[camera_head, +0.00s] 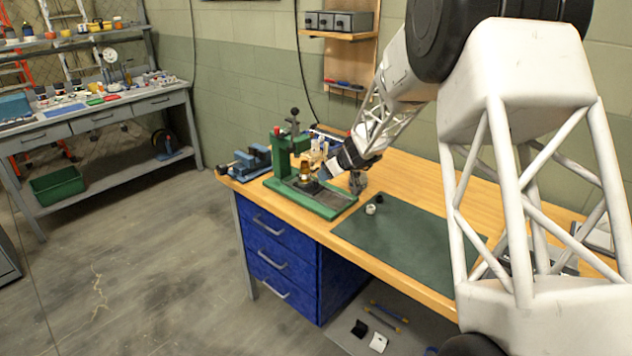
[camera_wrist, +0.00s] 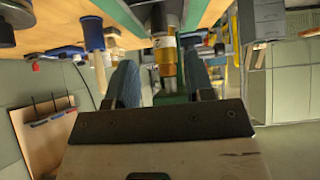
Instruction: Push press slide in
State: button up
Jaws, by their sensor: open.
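The green press (camera_head: 282,158) stands at the left end of the wooden workbench, with a black-knobbed lever on top. Its long green base (camera_head: 338,210) carries a dark slide strip (camera_head: 327,199) toward the front right. An amber and brass cylinder (camera_head: 305,169) stands on the slide by the press column. It also shows in the wrist view (camera_wrist: 166,62), seen between and beyond the fingers. My gripper (camera_head: 328,172) is just right of the cylinder, above the base. In the wrist view its two dark fingers (camera_wrist: 160,80) are apart with nothing clamped. Whether either finger touches the slide is hidden.
A blue vise (camera_head: 250,163) stands left of the press. A green mat (camera_head: 400,232) with small round parts (camera_head: 371,208) lies to the right. Bottles and tools (camera_head: 318,143) stand behind the press. The mat's middle is clear.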

aim_at(316, 180)
jog(key=shift+a+f, duration=0.1)
jog(key=shift+x, duration=3.75)
grip_shut()
